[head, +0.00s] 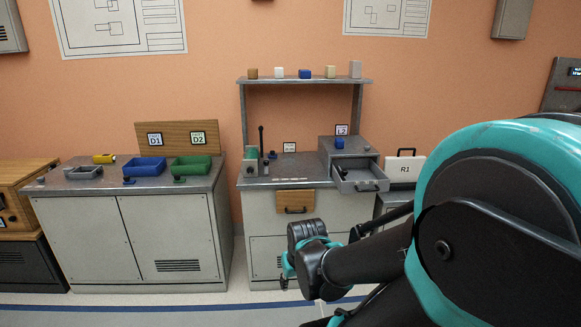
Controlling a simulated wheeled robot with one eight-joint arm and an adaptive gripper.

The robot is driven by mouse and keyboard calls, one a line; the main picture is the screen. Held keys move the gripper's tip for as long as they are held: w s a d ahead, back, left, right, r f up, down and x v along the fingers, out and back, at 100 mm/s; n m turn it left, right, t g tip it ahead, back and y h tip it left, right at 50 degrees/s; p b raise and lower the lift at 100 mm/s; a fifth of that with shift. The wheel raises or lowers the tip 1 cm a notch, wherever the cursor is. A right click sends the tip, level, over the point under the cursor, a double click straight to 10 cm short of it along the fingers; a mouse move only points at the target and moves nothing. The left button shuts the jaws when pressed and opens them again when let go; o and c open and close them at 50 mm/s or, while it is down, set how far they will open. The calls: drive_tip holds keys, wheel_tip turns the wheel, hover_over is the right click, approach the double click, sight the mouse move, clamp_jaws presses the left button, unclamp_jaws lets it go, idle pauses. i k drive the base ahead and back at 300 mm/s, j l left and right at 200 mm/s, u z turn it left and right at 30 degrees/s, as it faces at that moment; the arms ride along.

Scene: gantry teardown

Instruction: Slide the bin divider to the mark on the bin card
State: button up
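My gripper (288,271) hangs low in front of the middle workbench, left of centre, seen mostly from behind. Its fingers are small and partly hidden by the wrist, so I cannot tell whether it is open or shut. No bin divider can be made out for certain. A grey open drawer (362,188) juts from a grey box at the bench's right, with a small dark thing inside. Small cards show on the middle bench (289,147) and above the grey box (342,130). Their marks are too small to read. My gripper is apart from all of these.
The left cabinet bears a blue bin (144,167), a green bin (191,165), a grey tray (83,172), and cards D1 (154,139) and D2 (198,138). A shelf (300,81) holds several small blocks. A white R1 case (405,170) stands right. My arm hides the lower right.

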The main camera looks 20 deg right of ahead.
sight(343, 173)
drive_tip(key=z, duration=1)
